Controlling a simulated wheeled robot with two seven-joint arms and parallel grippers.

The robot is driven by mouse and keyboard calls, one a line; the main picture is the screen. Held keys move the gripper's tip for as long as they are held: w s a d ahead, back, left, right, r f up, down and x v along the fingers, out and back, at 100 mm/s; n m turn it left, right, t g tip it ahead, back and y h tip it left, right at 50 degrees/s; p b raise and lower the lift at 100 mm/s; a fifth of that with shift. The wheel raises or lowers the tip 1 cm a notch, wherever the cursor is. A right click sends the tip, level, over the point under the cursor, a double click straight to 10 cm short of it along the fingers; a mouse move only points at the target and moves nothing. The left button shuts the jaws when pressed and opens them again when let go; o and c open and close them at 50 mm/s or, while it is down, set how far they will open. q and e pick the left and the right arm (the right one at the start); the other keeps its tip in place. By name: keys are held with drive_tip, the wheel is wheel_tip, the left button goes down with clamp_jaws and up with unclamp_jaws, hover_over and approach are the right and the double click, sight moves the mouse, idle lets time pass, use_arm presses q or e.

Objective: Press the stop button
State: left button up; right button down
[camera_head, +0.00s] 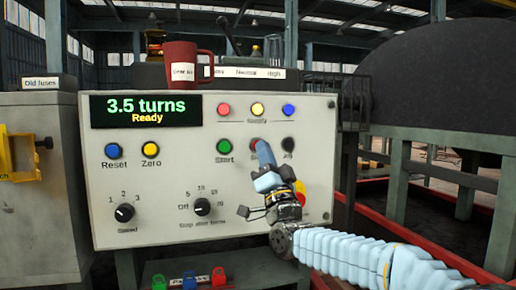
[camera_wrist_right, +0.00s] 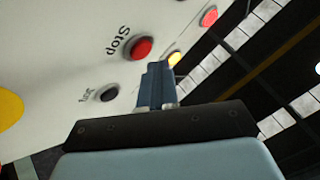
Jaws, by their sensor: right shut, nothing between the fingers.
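The red stop button (camera_wrist_right: 140,47) shows whole in the right wrist view, beside its printed "Stop" label. In the head view the stop button (camera_head: 254,144) is mostly covered by the fingers. My right gripper (camera_head: 261,146) is shut and empty, its blue fingers pointing at the control panel (camera_head: 180,180) by the button. In the right wrist view the fingertips of my right gripper (camera_wrist_right: 157,68) appear just beside the button, not over it. I cannot tell how far they are from the panel face. My left gripper is not in view.
A black jog button (camera_head: 288,144) is right of stop, and a green start button (camera_head: 223,146) left of it. A red and yellow button (camera_head: 301,192) sits partly behind my wrist. The display (camera_head: 146,109) reads "3.5 turns, Ready". A red mug (camera_head: 187,66) stands on top.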

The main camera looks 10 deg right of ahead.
drive_tip(key=s+b, duration=0.4)
drive_tip(key=s, duration=0.1)
idle(0.8)
